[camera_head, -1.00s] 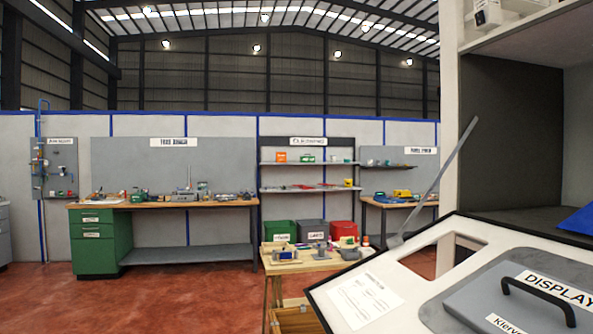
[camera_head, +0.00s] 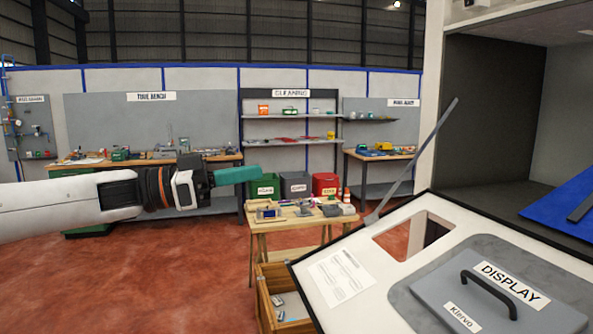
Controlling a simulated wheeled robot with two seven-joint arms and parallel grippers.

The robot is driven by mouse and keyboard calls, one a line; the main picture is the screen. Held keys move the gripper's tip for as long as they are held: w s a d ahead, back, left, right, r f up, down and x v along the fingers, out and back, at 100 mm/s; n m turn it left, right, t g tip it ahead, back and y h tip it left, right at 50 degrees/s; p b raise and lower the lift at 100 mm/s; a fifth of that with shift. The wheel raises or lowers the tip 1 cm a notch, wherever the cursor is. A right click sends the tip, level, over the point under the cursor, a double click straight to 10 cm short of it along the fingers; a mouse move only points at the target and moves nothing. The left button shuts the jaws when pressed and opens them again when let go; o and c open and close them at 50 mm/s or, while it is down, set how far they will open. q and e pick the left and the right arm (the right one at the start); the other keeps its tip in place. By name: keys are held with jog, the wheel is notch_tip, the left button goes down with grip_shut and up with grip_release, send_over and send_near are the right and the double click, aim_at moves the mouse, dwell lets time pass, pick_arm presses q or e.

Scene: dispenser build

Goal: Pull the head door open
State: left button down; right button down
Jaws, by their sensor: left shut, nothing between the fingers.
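A white panel with a black edge (camera_head: 335,290), which looks like the head door, slants across the lower right. It has a cutout, a paper sheet and a grey plate marked DISPLAY (camera_head: 455,300) with a black handle (camera_head: 489,290). A grey bar (camera_head: 415,155) rises from its far edge. The dark open cabinet space (camera_head: 490,115) stands behind it. My left gripper (camera_head: 252,173) comes in from the left with teal fingers shut and empty. It is apart from the panel, to its upper left. My right gripper is not in view.
A small wooden table (camera_head: 268,224) with several parts stands left of the panel, with a wooden crate (camera_head: 267,311) below. Green, grey and red bins (camera_head: 324,184) stand behind it. The red floor (camera_head: 150,265) at left is clear.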

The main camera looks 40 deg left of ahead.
pick_arm(q)
jog(key=w+d+f+p, duration=0.2)
jog(key=w+d+p, duration=0.2)
jog(key=w+d, duration=0.1)
jog(key=shift+w+d+f+p, duration=0.25)
jog(key=shift+w+d+p, duration=0.15)
jog(key=shift+w, duration=0.45)
dwell(0.4)
notch_tip(320, 180, down, 15)
jog(key=s+a+t+h+b, duration=0.1)
jog(key=t+h+b, duration=0.1)
jog(key=b, duration=2.1)
jog(key=shift+t, duration=0.4)
